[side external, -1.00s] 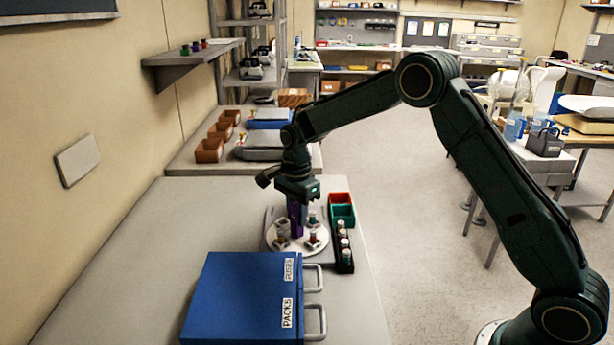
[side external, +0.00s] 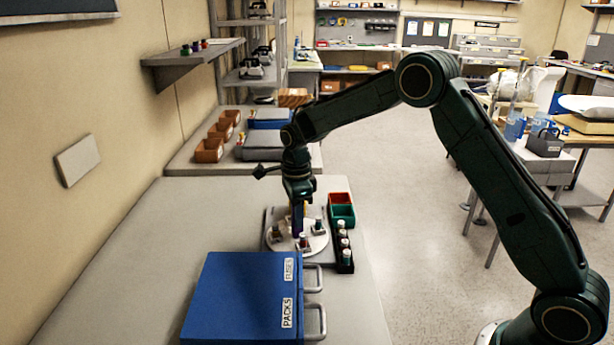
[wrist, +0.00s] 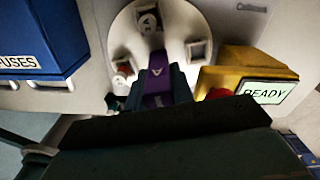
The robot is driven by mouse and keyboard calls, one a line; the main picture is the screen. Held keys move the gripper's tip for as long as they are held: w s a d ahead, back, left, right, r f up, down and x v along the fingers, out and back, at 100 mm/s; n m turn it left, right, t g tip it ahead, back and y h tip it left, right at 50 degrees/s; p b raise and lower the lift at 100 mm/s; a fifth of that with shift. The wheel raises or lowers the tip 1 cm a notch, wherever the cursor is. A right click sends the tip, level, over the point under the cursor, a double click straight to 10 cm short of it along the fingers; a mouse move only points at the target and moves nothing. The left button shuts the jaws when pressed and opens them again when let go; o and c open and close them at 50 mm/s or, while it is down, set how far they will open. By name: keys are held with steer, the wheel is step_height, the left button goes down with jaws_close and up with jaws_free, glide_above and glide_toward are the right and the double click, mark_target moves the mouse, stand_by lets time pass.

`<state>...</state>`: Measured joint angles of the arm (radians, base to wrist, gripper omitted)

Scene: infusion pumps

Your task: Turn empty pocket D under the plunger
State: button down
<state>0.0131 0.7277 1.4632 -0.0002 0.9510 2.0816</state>
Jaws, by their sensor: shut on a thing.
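The white round turntable (side external: 287,248) lies on the bench, with square pockets around its rim; it also shows in the wrist view (wrist: 128,30). My gripper (side external: 298,208) is above its middle, shut on an upright purple handle (wrist: 158,82). In the wrist view, one square pocket (wrist: 198,52) looks empty. Another pocket (wrist: 124,68) holds something red, and a top pocket (wrist: 149,20) looks dark inside. A red-capped vial (side external: 303,242) stands at the front of the turntable. The pocket letters are too small to read. I cannot make out the plunger.
A blue box (side external: 240,295) with handles is in front. A dark rack of vials (side external: 344,250) and red and green bins (side external: 342,214) stand at right. The left bench is clear.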

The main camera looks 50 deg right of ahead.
steer(key=shift+r+m, duration=0.1)
steer(key=shift+m, duration=1.4)
steer(key=c, duration=1.2)
jaws_free()
step_height(320, 180, up, 14)
